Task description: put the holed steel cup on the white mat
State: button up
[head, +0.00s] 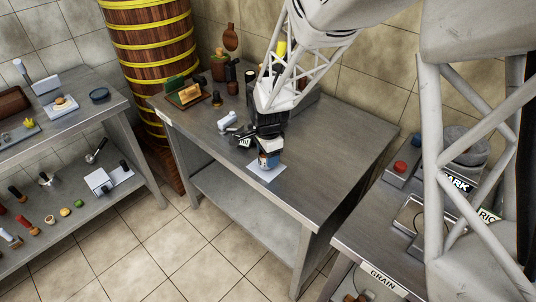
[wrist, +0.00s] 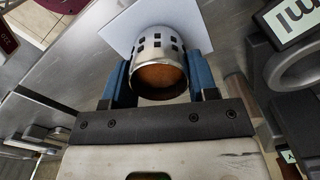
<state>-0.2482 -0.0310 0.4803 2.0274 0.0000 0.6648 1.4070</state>
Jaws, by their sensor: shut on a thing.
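The holed steel cup (wrist: 158,45) is a silver cylinder with rows of square holes; its near end shows a brown-orange face. My gripper (wrist: 160,66) is shut on it, with one blue finger on each side. The white mat (wrist: 119,31) lies beyond and beneath the cup in the wrist view. In the head view my gripper (head: 268,158) is low over the white mat (head: 267,175) near the table's front edge, and the cup is mostly hidden by the fingers. I cannot tell whether the cup touches the mat.
A white-and-grey device (head: 228,122) stands just left of my gripper. The table's right part (head: 345,140) is clear. A labelled GRAIN counter (head: 383,280) is at right.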

jog(key=shift+f, duration=0.4)
dwell(0.3)
jog(key=o, duration=1.5)
jog(key=shift+o, duration=0.2)
jog(key=shift+r, duration=0.1)
jog(key=shift+r, duration=3.75)
